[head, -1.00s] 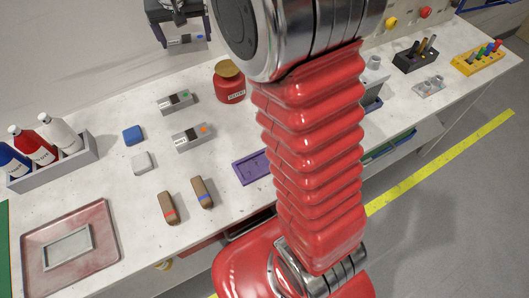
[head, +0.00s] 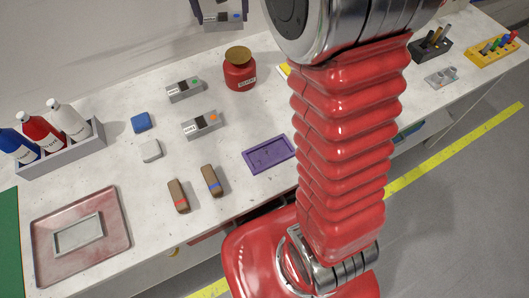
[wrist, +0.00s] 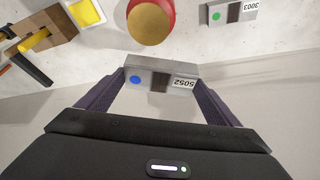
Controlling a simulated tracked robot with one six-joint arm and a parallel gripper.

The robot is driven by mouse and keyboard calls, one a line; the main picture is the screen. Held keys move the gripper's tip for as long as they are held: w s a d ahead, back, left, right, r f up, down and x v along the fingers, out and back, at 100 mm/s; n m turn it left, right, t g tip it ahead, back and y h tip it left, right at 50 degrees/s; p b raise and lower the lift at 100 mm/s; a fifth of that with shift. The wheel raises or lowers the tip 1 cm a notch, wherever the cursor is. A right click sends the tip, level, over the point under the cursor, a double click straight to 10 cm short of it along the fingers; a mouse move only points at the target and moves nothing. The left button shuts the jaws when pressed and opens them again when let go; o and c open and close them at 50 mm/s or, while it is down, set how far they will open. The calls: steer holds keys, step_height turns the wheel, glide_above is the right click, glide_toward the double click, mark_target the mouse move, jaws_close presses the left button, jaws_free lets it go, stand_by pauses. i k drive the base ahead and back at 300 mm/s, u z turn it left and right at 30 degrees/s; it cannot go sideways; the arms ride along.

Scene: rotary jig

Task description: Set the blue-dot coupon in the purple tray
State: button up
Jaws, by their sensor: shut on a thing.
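The blue-dot coupon (wrist: 161,78) is a grey block with a dark band, a blue dot and a label reading 5052. My gripper (wrist: 160,90) is shut on it, with one finger at each end of the block. In the head view the coupon (head: 222,17) is held above the back of the bench, and my gripper (head: 218,15) is cut by the top edge. The purple tray (head: 247,166) lies flat and looks empty on the bench, left of my red arm, which stands close to its right end.
A green-dot coupon (head: 185,90) and an orange-dot coupon (head: 203,125) lie left of a red jar (head: 240,73). Two brown brushes (head: 177,196) lie left of the purple tray. A bottle rack (head: 64,153) and a reddish tray (head: 112,254) stand further left.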

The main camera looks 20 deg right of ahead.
mark_target(269, 154)
steer(key=u, duration=0.05)
steer(key=k, duration=1.45)
steer(key=u, duration=0.65)
steer(key=i, duration=1)
